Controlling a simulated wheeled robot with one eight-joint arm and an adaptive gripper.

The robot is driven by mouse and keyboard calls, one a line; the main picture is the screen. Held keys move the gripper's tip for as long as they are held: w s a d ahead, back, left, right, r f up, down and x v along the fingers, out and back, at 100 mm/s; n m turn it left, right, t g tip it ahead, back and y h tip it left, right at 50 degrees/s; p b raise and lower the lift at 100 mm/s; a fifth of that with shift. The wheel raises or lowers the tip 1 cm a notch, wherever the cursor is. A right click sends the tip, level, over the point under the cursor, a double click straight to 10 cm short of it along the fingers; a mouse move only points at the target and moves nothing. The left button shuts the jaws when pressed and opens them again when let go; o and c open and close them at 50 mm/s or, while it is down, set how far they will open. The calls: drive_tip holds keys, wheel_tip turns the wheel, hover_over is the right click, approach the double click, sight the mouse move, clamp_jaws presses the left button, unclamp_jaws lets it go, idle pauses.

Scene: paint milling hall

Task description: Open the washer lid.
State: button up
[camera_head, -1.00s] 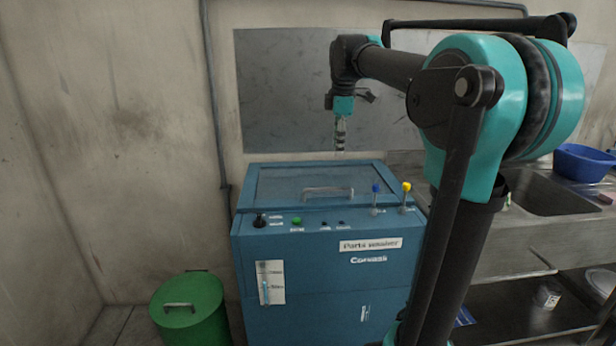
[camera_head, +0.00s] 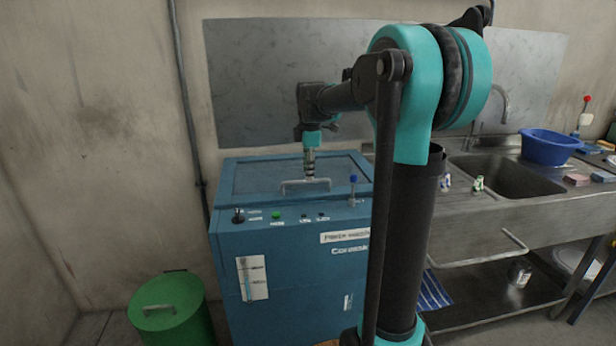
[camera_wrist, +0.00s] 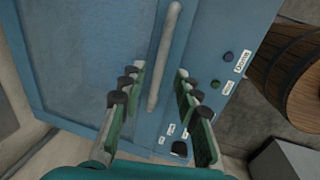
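The blue parts washer (camera_head: 285,285) stands against the wall. Its lid (camera_head: 250,178) lies flat and shut on top, with a pale bar handle (camera_head: 290,186) along the front edge. My gripper (camera_head: 309,176) points down over the handle, right of its middle in the head view. In the wrist view my gripper (camera_wrist: 160,78) is open, and the handle (camera_wrist: 164,60) runs between its two fingers without either visibly closed on it. The exact height of the fingertips over the handle is hard to tell.
A green lidded bin (camera_head: 172,305) stands at left. A steel sink (camera_head: 500,178) with a blue basin (camera_head: 548,148) is at right. The wrist view shows a wooden barrel (camera_wrist: 285,70).

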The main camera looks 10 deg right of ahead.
drive_tip(key=shift+w+f, duration=0.15)
drive_tip(key=shift+f, duration=0.55)
drive_tip(key=shift+w+f, duration=0.15)
drive_tip(key=shift+f, duration=0.55)
clamp_jaws()
